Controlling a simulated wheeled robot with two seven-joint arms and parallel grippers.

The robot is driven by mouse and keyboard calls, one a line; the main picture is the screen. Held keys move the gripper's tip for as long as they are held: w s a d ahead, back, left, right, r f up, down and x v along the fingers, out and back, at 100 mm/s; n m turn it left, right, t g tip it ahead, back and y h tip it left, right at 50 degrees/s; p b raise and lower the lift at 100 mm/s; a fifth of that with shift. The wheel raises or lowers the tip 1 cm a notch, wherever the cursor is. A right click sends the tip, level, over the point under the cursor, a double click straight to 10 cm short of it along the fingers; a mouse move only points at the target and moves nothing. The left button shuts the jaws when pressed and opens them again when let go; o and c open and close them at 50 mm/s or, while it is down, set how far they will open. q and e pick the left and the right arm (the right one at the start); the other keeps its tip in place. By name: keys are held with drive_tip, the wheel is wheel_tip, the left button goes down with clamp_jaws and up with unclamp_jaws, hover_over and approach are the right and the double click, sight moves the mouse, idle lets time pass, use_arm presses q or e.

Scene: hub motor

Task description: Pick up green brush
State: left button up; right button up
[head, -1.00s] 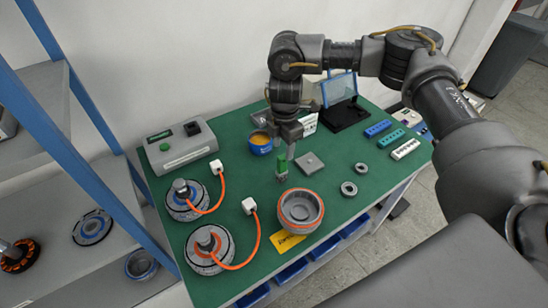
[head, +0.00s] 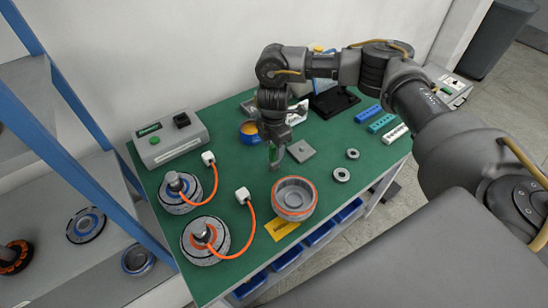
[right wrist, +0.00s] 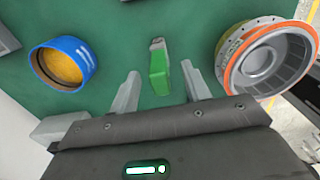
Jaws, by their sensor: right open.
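The green brush (right wrist: 159,72) stands out against the green table mat in the right wrist view, with a grey tip at its upper end. My right gripper (right wrist: 160,84) is open, with one finger on each side of the brush and a gap to both. In the head view the right gripper (head: 275,150) points down at the middle of the table and hides most of the brush (head: 272,154). I cannot tell whether the brush touches the mat. My left gripper is in neither view.
A blue tub with orange contents (right wrist: 62,66) is left of the gripper in the wrist view. A grey housing with an orange rim (head: 294,198) stands close in front. A flat grey plate (head: 301,151) lies just right. Two motors with orange cables (head: 207,240) are at left.

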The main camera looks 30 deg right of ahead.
sight(274, 155)
wheel_tip(274, 155, down, 4)
drive_tip(key=shift+f, duration=0.15)
drive_tip(key=shift+c, duration=0.2)
drive_tip(key=c, duration=0.9)
